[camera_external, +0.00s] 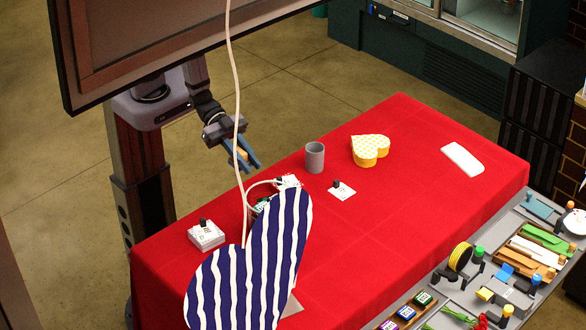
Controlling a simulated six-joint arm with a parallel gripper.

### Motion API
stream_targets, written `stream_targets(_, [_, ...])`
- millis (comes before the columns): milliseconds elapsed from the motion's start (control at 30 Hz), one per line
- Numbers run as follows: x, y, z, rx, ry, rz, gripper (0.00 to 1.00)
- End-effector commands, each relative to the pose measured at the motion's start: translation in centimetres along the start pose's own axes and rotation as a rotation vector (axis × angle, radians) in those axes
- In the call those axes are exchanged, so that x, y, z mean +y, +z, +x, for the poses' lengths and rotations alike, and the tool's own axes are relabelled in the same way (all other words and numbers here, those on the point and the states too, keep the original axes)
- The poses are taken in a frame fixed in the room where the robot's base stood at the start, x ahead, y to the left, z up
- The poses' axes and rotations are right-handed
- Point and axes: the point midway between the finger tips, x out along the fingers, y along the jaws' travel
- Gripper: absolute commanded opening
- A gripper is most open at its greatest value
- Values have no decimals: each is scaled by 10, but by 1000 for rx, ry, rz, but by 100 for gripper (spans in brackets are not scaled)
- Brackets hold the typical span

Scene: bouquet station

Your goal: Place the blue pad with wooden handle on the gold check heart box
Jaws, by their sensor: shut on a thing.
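My gripper (248,160) is above the table's far left edge, pointing down and to the right. It is shut on a small tan piece (243,154), which looks like the wooden handle of the blue pad. The pad's blue face cannot be told apart from the bluish jaws at this size. The gold check heart box (369,150), with a pale yellow-checked lid and yellow sides, sits on the red table, well to the right of my gripper and apart from it.
A grey cup (315,157) stands on the red table (420,200) between my gripper and the heart box. A white card with a black knob (341,191) lies nearby. A large blue-and-white striped heart (250,270) blocks the front left. A hanging cable (236,90) passes my gripper.

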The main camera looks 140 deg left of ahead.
Motion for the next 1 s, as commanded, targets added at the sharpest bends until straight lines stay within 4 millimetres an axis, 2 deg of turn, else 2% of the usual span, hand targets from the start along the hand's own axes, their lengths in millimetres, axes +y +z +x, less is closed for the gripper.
stream_targets(167, [-13, 2, 10, 1, -24, -6, 0])
stream_targets(267, [-30, 4, 22, 1, -56, -14, 0])
stream_targets(467, [-86, 6, 54, 1, -152, -41, 0])
stream_targets(567, [-127, 8, 71, 0, -219, -61, 0])
stream_targets(700, [-194, 9, 88, -2, -322, -99, 0])
stream_targets(867, [-272, 12, 95, -6, -438, -146, 0])
stream_targets(1000, [-341, 15, 90, -6, -540, -191, 0])
